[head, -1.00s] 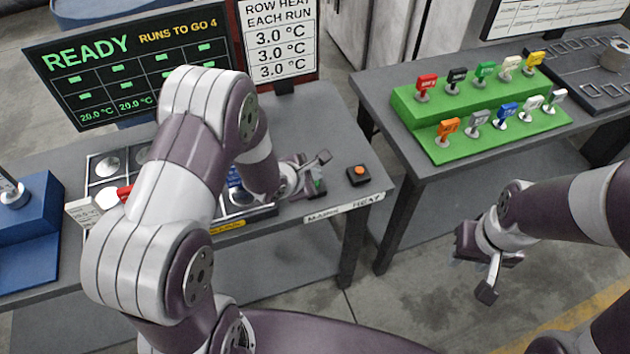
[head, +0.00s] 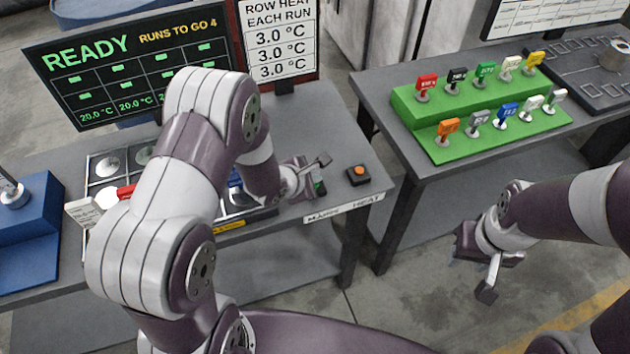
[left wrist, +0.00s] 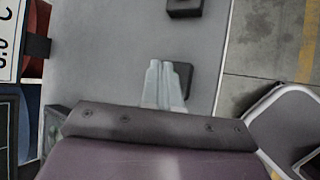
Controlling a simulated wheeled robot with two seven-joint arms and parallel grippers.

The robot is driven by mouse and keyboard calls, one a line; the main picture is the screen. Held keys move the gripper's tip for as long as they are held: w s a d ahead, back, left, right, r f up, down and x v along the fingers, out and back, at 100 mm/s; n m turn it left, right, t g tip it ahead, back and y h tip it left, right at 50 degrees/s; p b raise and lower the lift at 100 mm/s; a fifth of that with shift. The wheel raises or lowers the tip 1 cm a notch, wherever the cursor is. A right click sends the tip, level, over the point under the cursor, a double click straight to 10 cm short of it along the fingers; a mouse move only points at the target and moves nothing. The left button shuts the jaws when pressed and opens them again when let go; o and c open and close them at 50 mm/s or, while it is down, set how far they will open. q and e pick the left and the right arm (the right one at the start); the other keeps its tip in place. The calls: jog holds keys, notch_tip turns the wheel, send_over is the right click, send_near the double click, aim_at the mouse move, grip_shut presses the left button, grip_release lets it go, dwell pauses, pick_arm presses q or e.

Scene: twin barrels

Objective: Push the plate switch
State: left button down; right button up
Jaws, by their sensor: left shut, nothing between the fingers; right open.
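A small dark switch box with a green top (head: 320,188) sits near the front edge of the left table, mostly hidden by my left gripper (head: 312,184). In the left wrist view, my left gripper's shut, empty fingers (left wrist: 165,78) overlap this dark box (left wrist: 186,74). I cannot tell whether they touch it. A second dark box with an orange button (head: 359,171) stands to its right; part of a dark box also shows at the top of the left wrist view (left wrist: 185,8). The label strip (head: 343,208) below is partly unreadable. My right gripper (head: 482,275) is open and empty.
A screen (head: 130,70) reads READY, with runs to go 4. A tray of round plates (head: 108,168) lies behind my left arm. A blue stand (head: 30,235) is at the far left. A green stepped rack (head: 470,115) with coloured tags fills the right table's front.

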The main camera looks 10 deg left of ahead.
pick_arm(q)
jog(key=shift+f, duration=0.4)
jog(key=shift+r, duration=0.1)
dwell(0.3)
jog(key=shift+r+p, duration=0.75)
jog(key=shift+p, duration=0.2)
notch_tip(320, 180, up, 6)
jog(key=p, duration=0.6)
jog(key=shift+p, duration=0.4)
